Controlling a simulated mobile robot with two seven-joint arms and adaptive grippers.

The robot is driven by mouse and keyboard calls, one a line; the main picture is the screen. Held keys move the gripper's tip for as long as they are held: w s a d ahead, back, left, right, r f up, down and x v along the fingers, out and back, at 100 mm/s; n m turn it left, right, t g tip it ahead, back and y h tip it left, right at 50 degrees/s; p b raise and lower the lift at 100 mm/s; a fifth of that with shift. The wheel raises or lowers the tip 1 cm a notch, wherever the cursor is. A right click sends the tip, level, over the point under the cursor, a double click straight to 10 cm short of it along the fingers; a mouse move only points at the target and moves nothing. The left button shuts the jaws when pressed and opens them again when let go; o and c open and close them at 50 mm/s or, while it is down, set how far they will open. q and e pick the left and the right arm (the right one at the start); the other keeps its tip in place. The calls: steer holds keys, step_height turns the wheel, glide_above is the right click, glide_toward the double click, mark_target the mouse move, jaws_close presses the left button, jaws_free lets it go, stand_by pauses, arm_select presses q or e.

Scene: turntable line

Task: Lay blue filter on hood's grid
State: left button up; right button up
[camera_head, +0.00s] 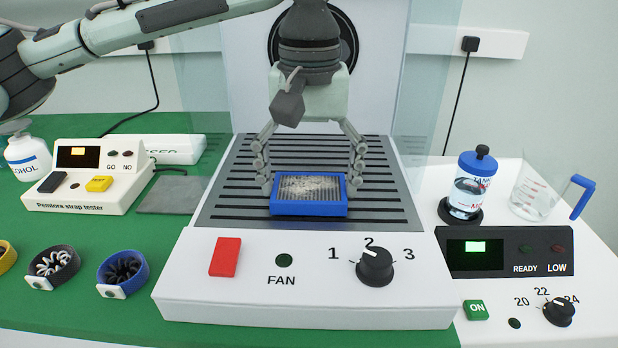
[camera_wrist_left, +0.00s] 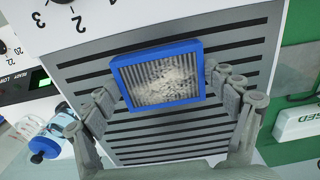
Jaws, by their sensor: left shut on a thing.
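The blue filter (camera_head: 309,208) is a square blue frame around a pale pleated panel with grey dust on it. It is over the front middle of the hood's dark slotted grid (camera_head: 235,200); I cannot tell whether it touches the slats. My left gripper (camera_head: 310,184) reaches down from above and is shut on the filter, one finger at each side. In the left wrist view the filter (camera_wrist_left: 158,76) sits between the fingers, slightly turned against the slats of the grid (camera_wrist_left: 150,142). My right gripper is in neither view.
The hood's white front panel (camera_head: 310,295) carries a red switch (camera_head: 225,257) and a black fan knob (camera_head: 375,267). Clear side panes flank the grid. A strap tester (camera_head: 90,178) and coiled straps (camera_head: 122,272) are left; a blue-capped bottle (camera_head: 469,185) and a jug (camera_head: 535,190) are right.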

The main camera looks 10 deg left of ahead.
mark_target(309, 190)
arm_select(q)
steer(key=o, duration=1)
steer(key=shift+f, duration=0.1)
step_height(309, 190, up, 12)
steer(key=shift+r, duration=0.2)
